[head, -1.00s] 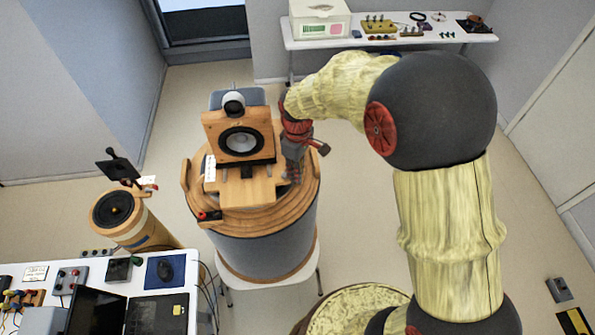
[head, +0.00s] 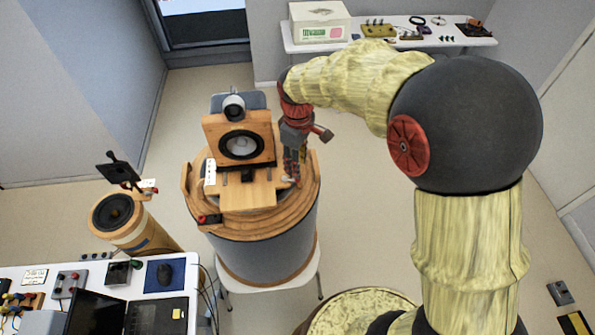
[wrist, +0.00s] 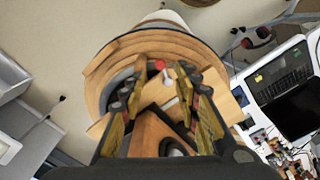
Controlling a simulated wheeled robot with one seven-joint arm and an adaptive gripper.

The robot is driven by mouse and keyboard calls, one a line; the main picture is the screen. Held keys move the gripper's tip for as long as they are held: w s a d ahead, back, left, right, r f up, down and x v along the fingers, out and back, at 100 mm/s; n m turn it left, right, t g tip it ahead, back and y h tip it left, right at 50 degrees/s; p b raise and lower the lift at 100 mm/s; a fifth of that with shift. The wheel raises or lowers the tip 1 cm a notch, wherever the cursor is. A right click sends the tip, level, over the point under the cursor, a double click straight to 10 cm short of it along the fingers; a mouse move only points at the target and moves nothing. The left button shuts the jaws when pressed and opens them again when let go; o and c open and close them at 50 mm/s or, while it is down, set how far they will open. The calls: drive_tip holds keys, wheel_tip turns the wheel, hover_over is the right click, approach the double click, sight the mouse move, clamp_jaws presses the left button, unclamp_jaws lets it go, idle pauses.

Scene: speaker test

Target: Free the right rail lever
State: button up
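The speaker (head: 240,140), a wooden box with a black-and-white cone, sits on a wooden plate on top of a round grey turntable drum. A lever with a red knob (wrist: 160,65) and a pale stem shows in the wrist view, between and just beyond my fingertips. My gripper (head: 291,178) is at the right side of the plate, pointing down; it also shows in the wrist view (wrist: 162,75) with its fingers apart. I cannot tell whether a finger touches the lever. Another red-knobbed lever (head: 208,217) is at the plate's front left.
A tilted wooden cylinder with a black speaker (head: 115,210) stands left of the drum. A white desk (head: 205,275) with a laptop is at the front left. A white table (head: 385,45) with small parts is at the back. The floor right of the drum is clear.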

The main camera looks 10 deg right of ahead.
wheel_tip(320, 180, up, 6)
drive_tip(key=shift+f, duration=0.15)
idle(0.6)
drive_tip(key=s+d+f+m+t+b, duration=0.2)
drive_tip(key=s+d+f+m+b, duration=0.1)
drive_tip(key=s+b, duration=0.4)
drive_tip(key=s+d+f+m+t+b, duration=0.1)
drive_tip(key=s+d+f+m+b, duration=0.2)
drive_tip(key=s+b, duration=0.4)
drive_tip(key=s+d+f+m+t+b, duration=0.2)
drive_tip(key=s+d+f+m+b, duration=0.2)
drive_tip(key=s+b, duration=0.3)
drive_tip(key=shift+s+t+b, duration=0.3)
drive_tip(key=shift+s+b, duration=0.1)
drive_tip(key=shift+s, duration=0.2)
